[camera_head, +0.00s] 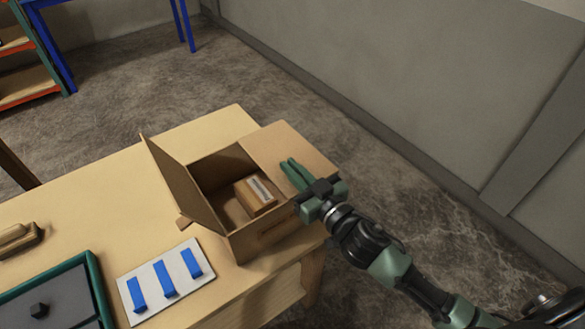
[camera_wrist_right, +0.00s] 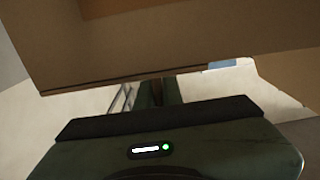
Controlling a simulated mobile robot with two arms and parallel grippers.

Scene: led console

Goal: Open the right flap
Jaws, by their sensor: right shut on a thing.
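An open cardboard box (camera_head: 245,245) stands on the wooden table, with a small labelled carton (camera_head: 253,196) inside. Its right flap (camera_head: 292,142) is folded outward, away from the opening. My right gripper (camera_head: 293,174) reaches in from the lower right and its green fingers lie against this flap, close together. The right wrist view shows the fingers (camera_wrist_right: 158,93) near a large cardboard face (camera_wrist_right: 150,55), with a thin brown strip between them. The gripper is shut on the flap; the exact contact is partly hidden. The left flap (camera_head: 168,172) stands up, tilted outward. My left gripper is not in view.
A white panel with blue strips (camera_head: 128,283) lies left of the box. A green-rimmed dark tray (camera_head: 102,296) and a tan object (camera_head: 18,238) are further left on the table (camera_head: 95,205). The grey wall (camera_head: 430,90) is beyond open floor at right.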

